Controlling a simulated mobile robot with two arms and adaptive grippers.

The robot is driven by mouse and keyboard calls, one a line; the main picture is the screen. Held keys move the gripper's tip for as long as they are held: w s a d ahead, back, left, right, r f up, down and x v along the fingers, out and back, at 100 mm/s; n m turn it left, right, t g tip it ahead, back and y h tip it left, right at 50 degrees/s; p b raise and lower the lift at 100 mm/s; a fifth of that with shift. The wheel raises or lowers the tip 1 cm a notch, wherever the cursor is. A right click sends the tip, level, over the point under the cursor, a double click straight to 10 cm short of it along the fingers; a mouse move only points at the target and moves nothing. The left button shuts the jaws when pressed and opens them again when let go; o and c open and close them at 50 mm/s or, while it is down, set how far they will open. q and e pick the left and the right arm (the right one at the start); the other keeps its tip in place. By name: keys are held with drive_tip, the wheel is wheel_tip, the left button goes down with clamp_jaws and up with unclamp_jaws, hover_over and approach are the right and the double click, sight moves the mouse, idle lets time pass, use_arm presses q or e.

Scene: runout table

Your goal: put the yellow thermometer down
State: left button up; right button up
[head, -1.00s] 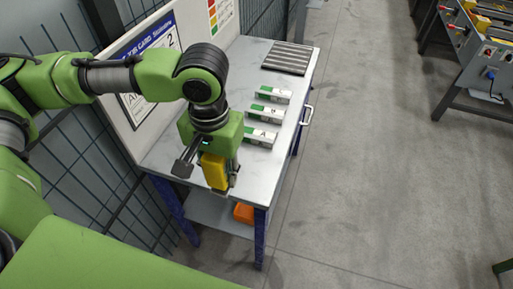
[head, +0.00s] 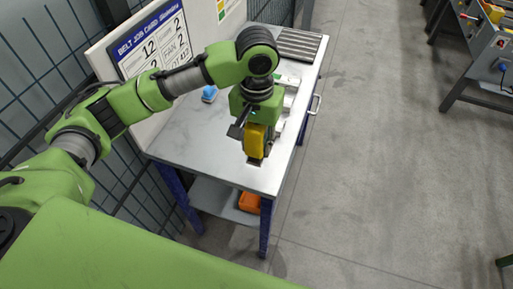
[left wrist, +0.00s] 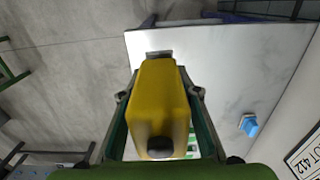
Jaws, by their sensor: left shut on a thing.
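The yellow thermometer (head: 256,140) is held in my left gripper (head: 254,150) over the near right part of the table (head: 195,135). In the left wrist view the yellow thermometer (left wrist: 160,100) fills the space between the two fingers of the left gripper (left wrist: 160,112), which are shut on its sides. Its dark tip shows in front of the white tabletop (left wrist: 210,60). I cannot tell whether the tip touches the table. My right gripper is not in view.
A small blue object (head: 210,93) lies on the table near the board (head: 148,45); it also shows in the left wrist view (left wrist: 249,125). White-green boxes (head: 288,80) stand behind my gripper, partly hidden. A ribbed grey mat (head: 299,43) lies at the far end. An orange bin (head: 249,202) sits below.

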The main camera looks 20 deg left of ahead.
use_arm(q)
drive_tip(key=w+f, duration=0.2)
drive_tip(key=w+a+f, duration=0.1)
drive_tip(key=w+f, duration=0.1)
drive_tip(key=f, duration=0.1)
drive_tip(key=shift+w+a+f+p, duration=0.1)
drive_tip(key=shift+f+p, duration=0.05)
drive_tip(key=shift+p, duration=0.15)
wheel_tip(320, 180, down, 3)
drive_tip(key=shift+w+a+r+p, duration=0.1)
drive_tip(key=shift+w+p, duration=0.05)
drive_tip(key=shift+p, duration=0.45)
drive_tip(key=shift+f, duration=0.35)
drive_tip(key=o, duration=0.9)
drive_tip(key=shift+f, duration=0.1)
wheel_tip(320, 180, up, 12)
drive_tip(key=shift+r+b, duration=0.15)
drive_tip(key=shift+b, duration=0.95)
